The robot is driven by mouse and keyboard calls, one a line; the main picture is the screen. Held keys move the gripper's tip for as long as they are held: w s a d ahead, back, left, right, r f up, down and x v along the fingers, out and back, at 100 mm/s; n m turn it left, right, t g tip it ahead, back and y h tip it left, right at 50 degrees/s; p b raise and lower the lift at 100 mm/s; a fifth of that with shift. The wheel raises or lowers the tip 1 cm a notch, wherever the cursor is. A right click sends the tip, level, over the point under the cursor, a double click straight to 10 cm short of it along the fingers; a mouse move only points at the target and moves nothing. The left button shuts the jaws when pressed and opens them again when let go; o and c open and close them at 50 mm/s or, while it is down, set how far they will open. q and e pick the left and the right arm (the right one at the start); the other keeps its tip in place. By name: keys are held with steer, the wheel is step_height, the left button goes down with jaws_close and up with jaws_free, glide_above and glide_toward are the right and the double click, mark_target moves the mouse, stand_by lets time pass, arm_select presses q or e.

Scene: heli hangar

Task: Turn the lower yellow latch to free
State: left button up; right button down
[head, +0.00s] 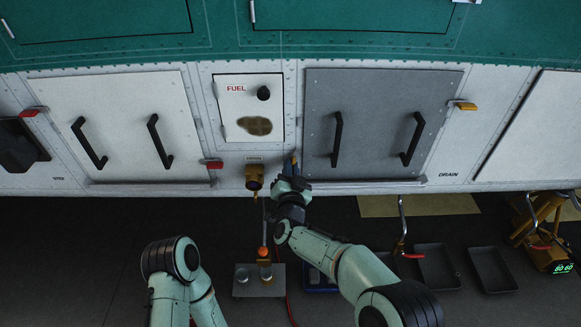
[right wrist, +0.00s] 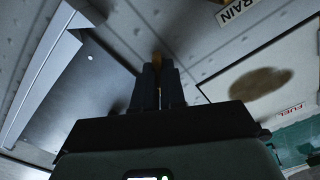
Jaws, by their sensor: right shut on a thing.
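The lower yellow latch (head: 293,159) is a small yellow piece at the lower left edge of the dark grey panel (head: 377,110). My right gripper (head: 293,174) reaches up to it from below and covers most of it. In the right wrist view the fingers (right wrist: 158,85) are closed together on the latch, and its yellow end (right wrist: 157,58) shows at the fingertips. How far the latch is turned cannot be told. Another yellow latch (head: 463,105) sits at the panel's upper right. My left gripper is not in view; only a bent part of my left arm shows.
Left of the gripper, a brass drain fitting (head: 254,176) sticks out below the white fuel panel (head: 245,108). The grey panel has two black handles. Below are trays (head: 437,266) and a yellow stand (head: 545,230).

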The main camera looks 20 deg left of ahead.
steer(key=n+p, duration=0.1)
steer(key=n, duration=0.4)
steer(key=shift+r+n, duration=0.1)
steer(key=shift+n, duration=0.3)
steer(key=shift+p, duration=0.3)
steer(key=c, duration=1.2)
jaws_free()
steer(key=b+v, duration=0.1)
steer(key=v, duration=1.2)
steer(key=shift+s, duration=0.15)
